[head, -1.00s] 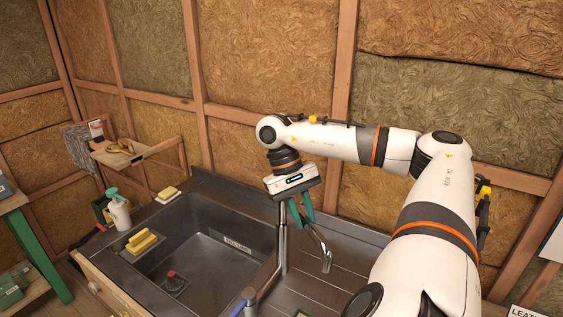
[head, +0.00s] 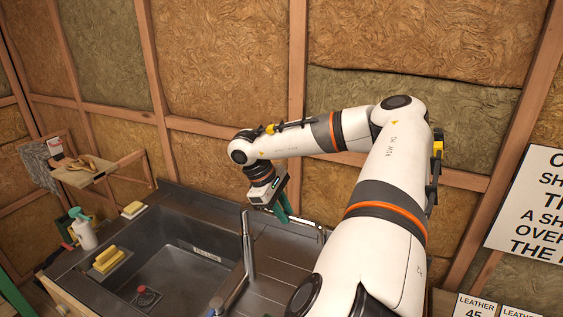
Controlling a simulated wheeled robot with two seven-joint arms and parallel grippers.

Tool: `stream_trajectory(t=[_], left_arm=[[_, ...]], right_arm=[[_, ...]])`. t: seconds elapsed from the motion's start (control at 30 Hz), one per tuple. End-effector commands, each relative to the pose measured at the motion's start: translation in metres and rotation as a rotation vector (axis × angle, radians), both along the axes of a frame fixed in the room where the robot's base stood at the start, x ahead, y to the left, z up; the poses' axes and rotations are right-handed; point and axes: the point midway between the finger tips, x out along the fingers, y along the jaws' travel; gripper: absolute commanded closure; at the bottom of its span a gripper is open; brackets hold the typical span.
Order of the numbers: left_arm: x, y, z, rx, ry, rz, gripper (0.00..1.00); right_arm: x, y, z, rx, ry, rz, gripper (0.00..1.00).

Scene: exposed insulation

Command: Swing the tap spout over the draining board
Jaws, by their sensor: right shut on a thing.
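The tap's upright metal column (head: 248,245) stands at the right edge of the sink basin. Its spout (head: 309,223) shows as a thin metal tube to the right of the column, over the grooved draining board (head: 272,262). My right gripper (head: 284,214), with green fingers, is shut on the spout from above. My left gripper is out of view.
The sink basin (head: 185,252) lies left of the tap. A blue-ended lever (head: 217,302) is low in front. The insulated wall rises close behind.

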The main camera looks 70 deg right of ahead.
Motion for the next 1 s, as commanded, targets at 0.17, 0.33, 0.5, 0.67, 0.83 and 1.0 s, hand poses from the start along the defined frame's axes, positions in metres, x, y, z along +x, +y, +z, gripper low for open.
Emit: stream_trajectory(t=[0.17, 0.33, 0.5, 0.67, 0.83, 1.0], left_arm=[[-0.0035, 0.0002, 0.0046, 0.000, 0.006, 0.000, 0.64], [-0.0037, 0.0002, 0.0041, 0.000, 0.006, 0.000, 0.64], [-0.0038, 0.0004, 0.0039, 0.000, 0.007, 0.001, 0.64], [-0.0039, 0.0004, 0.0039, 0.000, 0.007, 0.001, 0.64], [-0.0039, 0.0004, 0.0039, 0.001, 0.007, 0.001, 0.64], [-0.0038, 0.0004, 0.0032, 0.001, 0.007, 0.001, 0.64]], right_arm=[[0.0001, -0.0030, 0.0014, -0.005, -0.002, 0.015, 1.00], [0.0004, -0.0034, 0.0009, -0.006, -0.003, 0.016, 1.00], [0.0006, -0.0036, 0.0010, -0.007, -0.004, 0.017, 0.77], [0.0004, -0.0031, 0.0006, -0.005, -0.003, 0.016, 0.57], [0.0002, -0.0025, 0.0000, -0.004, -0.002, 0.015, 0.57], [0.0026, -0.0014, 0.0041, -0.003, -0.002, 0.015, 0.57]])
